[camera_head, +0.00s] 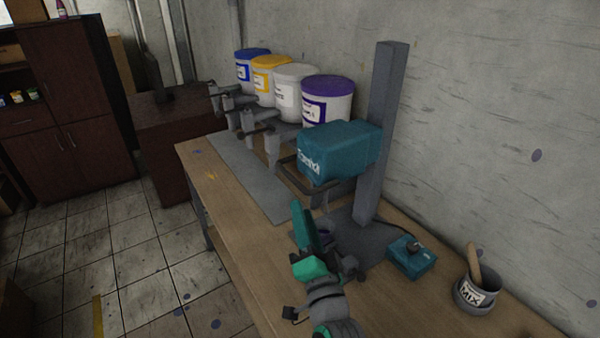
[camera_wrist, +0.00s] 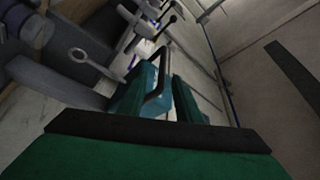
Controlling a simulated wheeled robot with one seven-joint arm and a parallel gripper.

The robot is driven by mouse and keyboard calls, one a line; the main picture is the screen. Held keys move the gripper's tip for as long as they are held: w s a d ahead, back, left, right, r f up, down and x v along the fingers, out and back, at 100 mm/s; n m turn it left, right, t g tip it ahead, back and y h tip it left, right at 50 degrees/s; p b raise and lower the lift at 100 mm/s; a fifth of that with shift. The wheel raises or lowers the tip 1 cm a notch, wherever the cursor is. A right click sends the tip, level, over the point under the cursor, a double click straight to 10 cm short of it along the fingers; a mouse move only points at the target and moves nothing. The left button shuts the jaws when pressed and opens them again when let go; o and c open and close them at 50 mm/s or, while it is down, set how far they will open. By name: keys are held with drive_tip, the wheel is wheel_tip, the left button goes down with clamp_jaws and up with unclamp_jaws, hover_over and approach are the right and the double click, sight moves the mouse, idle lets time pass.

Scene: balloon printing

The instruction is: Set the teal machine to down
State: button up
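The teal machine (camera_head: 345,150) is a box-shaped head on a grey upright column (camera_head: 384,130), held above the grey base plate (camera_head: 375,240) with a gap under it. A dark handle loop (camera_head: 290,178) sticks out from its lower left side. In the wrist view the handle loop (camera_wrist: 160,78) shows ahead, with teal surface (camera_wrist: 130,100) beside it. My gripper (camera_head: 318,232) is below and in front of the machine, over the bench, its green fingers pointing up. I see no contact with the handle.
A small teal control box (camera_head: 412,260) with a dark knob sits right of the base plate. A grey MIX pot (camera_head: 480,294) with a wooden tool stands at the bench's right. Several lidded buckets (camera_head: 328,100) and grey dispensers line the wall. The bench's left front (camera_head: 205,170) is clear.

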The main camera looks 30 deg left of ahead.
sight(292, 176)
drive_tip(key=x, duration=1)
drive_tip(key=shift+w+a+r, duration=0.15)
drive_tip(key=shift+w+r, duration=0.2)
drive_tip(key=shift+a, duration=0.4)
drive_tip(key=shift+d, duration=0.1)
clamp_jaws()
